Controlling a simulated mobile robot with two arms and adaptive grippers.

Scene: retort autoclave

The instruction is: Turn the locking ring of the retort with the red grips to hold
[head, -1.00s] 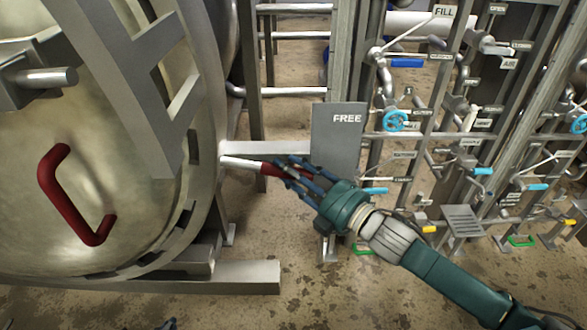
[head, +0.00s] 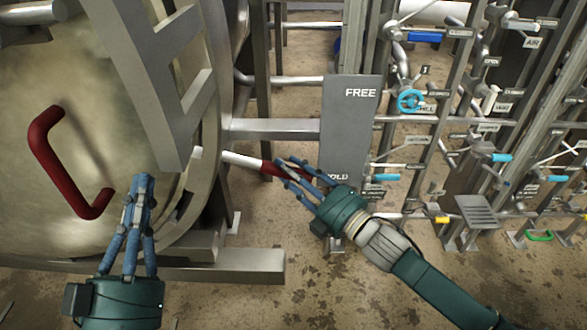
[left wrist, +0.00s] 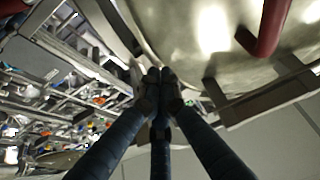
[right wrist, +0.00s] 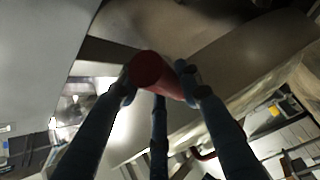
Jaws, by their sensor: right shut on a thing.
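The retort's grey locking ring (head: 208,182) curves around the domed door at the left of the head view. A pale bar sticks out from it to the right and ends in a red grip (head: 269,168). My right gripper (head: 284,172) is shut around this grip, whose round end shows in the right wrist view (right wrist: 150,70). Behind it stands a grey plate (head: 345,130) marked FREE at the top and, partly hidden, HOLD lower down. The grip is level with the lower lettering. My left gripper (head: 142,180) is shut and empty, fingertips up in front of the door.
A bent red handle (head: 58,165) is fixed on the door, left of my left gripper. A grey beam (head: 240,268) runs low in front of the retort. Pipes and valves, one with a blue wheel (head: 410,101), fill the right. Open floor lies between.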

